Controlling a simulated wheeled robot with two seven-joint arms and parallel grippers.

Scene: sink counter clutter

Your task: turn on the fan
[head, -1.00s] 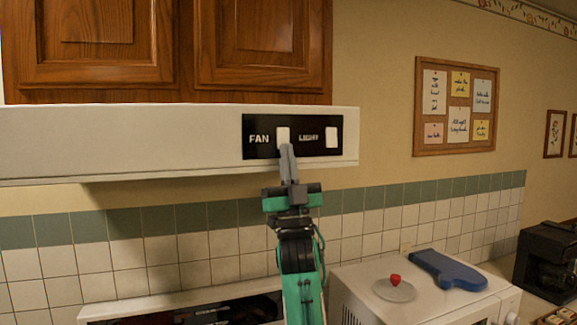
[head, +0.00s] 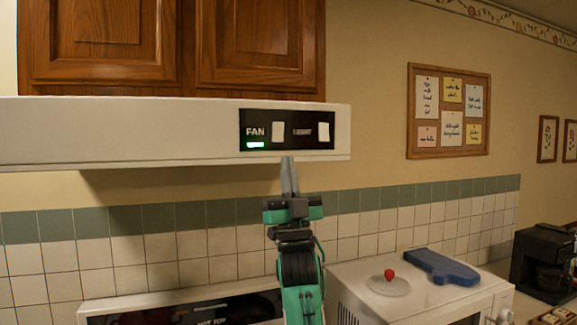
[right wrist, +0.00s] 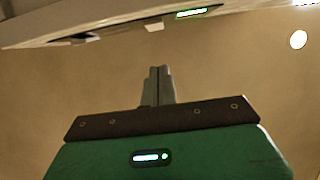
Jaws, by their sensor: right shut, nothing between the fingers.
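The white fan switch (head: 278,132) sits on the black panel of the range hood, right of the word FAN. A green light (head: 255,145) glows under that word, and a green light also shows on the hood in the right wrist view (right wrist: 192,12). The white light switch (head: 323,135) is farther right. My right gripper (head: 289,160) is shut and empty, with its tips just below the fan switch and apart from it. The right wrist view shows its closed fingers (right wrist: 158,75) below the hood. My left gripper is not in view.
The white range hood (head: 120,130) hangs under wooden cabinets (head: 180,45). A microwave (head: 400,300) at lower right carries a plate (head: 388,286) with a red item (head: 389,273) and a blue object (head: 440,267). The tiled wall is behind my arm.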

